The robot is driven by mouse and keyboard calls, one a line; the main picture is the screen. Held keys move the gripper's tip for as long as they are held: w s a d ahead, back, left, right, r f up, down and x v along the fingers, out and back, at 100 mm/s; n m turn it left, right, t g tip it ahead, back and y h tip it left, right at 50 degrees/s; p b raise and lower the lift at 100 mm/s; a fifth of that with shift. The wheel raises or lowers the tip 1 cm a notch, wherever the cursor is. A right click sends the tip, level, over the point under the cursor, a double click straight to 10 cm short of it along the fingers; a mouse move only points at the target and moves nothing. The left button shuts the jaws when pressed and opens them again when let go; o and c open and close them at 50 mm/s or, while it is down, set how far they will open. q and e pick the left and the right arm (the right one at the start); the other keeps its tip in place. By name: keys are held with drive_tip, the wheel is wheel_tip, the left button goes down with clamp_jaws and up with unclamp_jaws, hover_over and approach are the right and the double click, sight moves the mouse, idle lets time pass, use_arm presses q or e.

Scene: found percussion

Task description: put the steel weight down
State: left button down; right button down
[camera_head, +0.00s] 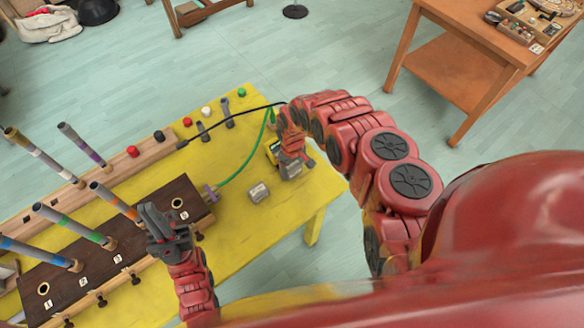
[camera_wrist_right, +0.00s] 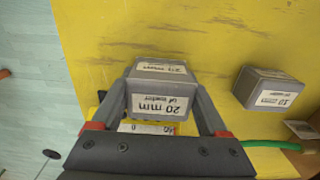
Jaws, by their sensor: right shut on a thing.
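A grey steel weight (camera_wrist_right: 160,84) with a white label reading "20 mm" is between the fingers of my right gripper (camera_wrist_right: 162,105). In the head view the held weight (camera_head: 291,171) is grey, below my right gripper (camera_head: 291,150), at the table's right end. I cannot tell whether its underside touches anything. A second grey labelled weight (camera_head: 258,193) sits on the yellow table (camera_head: 232,165), left of the held one; it also shows at the right of the right wrist view (camera_wrist_right: 268,90). My left gripper (camera_head: 160,217) is over the dark numbered board; its finger gap is unclear.
A yellow device (camera_head: 272,150) stands beside my right gripper, partly hidden. A green hose (camera_head: 245,166) and a black cable cross the table. The dark board (camera_head: 150,210) and a wooden rail (camera_head: 120,168) hold several upright coloured tubes. Bare yellow tabletop lies around the second weight.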

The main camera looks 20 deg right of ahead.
sight(292, 165)
unclamp_jaws()
drive_tip(key=shift+r, duration=0.6)
wheel_tip(292, 165, up, 5)
drive_tip(key=shift+d+r+b, duration=0.1)
drive_tip(key=shift+r+b, duration=0.1)
drive_tip(key=shift+b, duration=0.25)
wheel_tip(292, 165, up, 4)
drive_tip(key=shift+r+p, duration=0.1)
drive_tip(key=shift+p, duration=1.05)
drive_tip(key=shift+r, duration=0.6)
drive_tip(key=shift+s, duration=0.1)
